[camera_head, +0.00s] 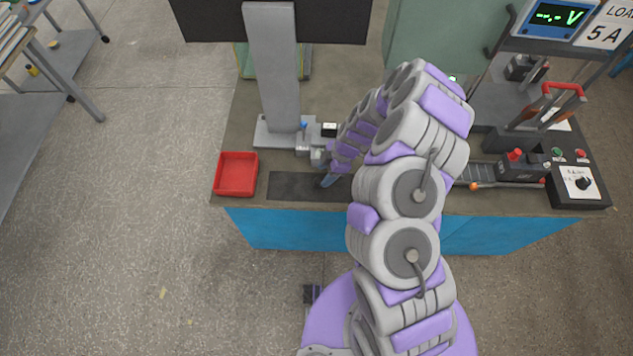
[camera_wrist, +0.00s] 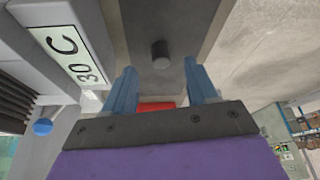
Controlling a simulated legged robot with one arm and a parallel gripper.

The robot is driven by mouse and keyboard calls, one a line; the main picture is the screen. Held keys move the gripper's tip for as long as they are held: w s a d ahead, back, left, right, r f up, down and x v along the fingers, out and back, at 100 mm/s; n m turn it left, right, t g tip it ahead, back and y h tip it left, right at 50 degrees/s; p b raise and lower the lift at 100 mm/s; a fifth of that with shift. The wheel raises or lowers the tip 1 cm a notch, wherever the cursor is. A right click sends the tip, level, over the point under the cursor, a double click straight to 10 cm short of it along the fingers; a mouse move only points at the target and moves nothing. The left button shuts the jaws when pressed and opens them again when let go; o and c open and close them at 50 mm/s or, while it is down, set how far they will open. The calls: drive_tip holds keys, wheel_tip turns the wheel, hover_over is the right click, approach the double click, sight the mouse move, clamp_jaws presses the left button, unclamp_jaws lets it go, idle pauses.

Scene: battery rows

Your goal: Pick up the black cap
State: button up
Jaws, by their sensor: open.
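The black cap (camera_wrist: 161,54) is a small dark cylinder in the upper middle of the wrist view. It stands on a dark grey mat (camera_wrist: 190,16). My gripper (camera_wrist: 159,68) is open, with its two blue fingers apart and the cap showing just beyond and between their tips. The fingers do not visibly touch it. In the head view my gripper (camera_head: 327,181) is low over the dark mat (camera_head: 290,187); I cannot make out the cap there.
A red tray (camera_head: 236,174) sits at the bench's left end. A grey stand (camera_head: 275,70) with a small fixture rises behind the mat. A plate reading 30 C (camera_wrist: 70,55) is left of the fingers in the wrist view. A control box (camera_head: 577,185) stands at the right.

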sight(318, 180)
drive_tip(key=x, duration=0.4)
drive_tip(key=shift+s+a+f+b, duration=0.1)
drive_tip(key=shift+f+b, duration=0.2)
drive_tip(key=shift+b, duration=0.1)
drive_tip(key=shift+a+f, duration=0.15)
drive_tip(key=shift+a, duration=0.3)
drive_tip(key=shift+d, duration=0.4)
drive_tip(key=c, duration=0.5)
drive_tip(key=shift+a, duration=0.2)
clamp_jaws()
